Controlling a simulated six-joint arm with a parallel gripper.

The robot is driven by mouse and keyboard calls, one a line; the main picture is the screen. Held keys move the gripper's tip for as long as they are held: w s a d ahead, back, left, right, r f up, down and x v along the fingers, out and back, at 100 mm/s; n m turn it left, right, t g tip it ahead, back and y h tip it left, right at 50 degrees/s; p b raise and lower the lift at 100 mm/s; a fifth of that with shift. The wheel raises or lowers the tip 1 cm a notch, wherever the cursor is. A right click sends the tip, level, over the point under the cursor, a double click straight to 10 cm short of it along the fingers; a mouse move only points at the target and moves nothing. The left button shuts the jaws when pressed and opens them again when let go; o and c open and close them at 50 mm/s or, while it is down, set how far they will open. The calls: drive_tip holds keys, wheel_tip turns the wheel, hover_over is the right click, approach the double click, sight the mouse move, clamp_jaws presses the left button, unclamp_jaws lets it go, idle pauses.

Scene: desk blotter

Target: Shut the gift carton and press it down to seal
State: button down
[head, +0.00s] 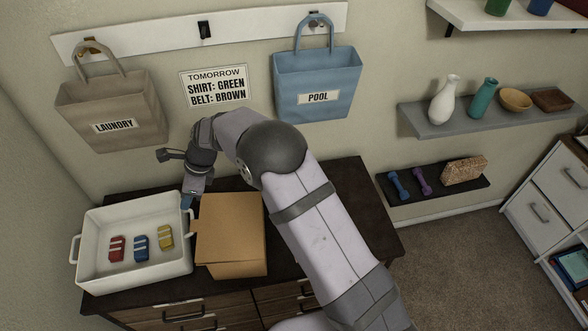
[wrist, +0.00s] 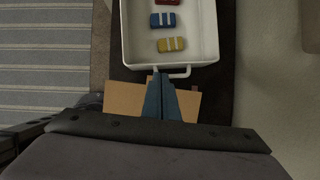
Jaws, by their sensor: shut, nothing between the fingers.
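The brown gift carton (head: 230,235) stands on the dark dresser top, right of the white tray. Its upper panel looks to lie across the top, and a small flap edge shows on its left side; I cannot tell whether it is fully closed. My gripper (head: 187,203) is shut and empty, pointing down by the carton's back left corner, near the tray's right rim. In the wrist view the blue fingers (wrist: 161,82) are together, with the carton's cardboard (wrist: 123,98) showing on both sides of them. Contact with the carton is unclear.
The white tray (head: 95,225) holds a red, a blue and a yellow block and stands close to the carton's left. My arm passes over the dresser (head: 365,215) right of the carton. Laundry and pool bags (head: 318,80) hang on the wall behind.

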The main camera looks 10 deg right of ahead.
drive_tip(key=a+f+h, duration=0.2)
drive_tip(key=f+h, duration=0.1)
drive_tip(key=shift+w+a+f, duration=0.1)
drive_tip(key=shift+f, duration=0.2)
drive_tip(key=shift+g+h, duration=0.3)
drive_tip(key=shift+h, duration=0.6)
drive_tip(key=shift+w+a+f+b, duration=0.1)
drive_tip(key=shift+a+f+b, duration=0.2)
drive_tip(key=shift+f+b, duration=0.55)
drive_tip(key=shift+a+f+b, duration=0.35)
drive_tip(key=shift+f+b, duration=0.35)
drive_tip(key=shift+f, duration=0.35)
drive_tip(key=shift+w+a+f+b, duration=0.1)
drive_tip(key=shift+a+f+b, duration=0.2)
drive_tip(key=shift+f+b, duration=0.55)
drive_tip(key=shift+f, duration=0.1)
drive_tip(key=shift+s+d, duration=0.1)
drive_tip(key=shift+d, duration=0.05)
drive_tip(key=shift+d+f, duration=0.3)
drive_tip(key=shift+d, duration=0.3)
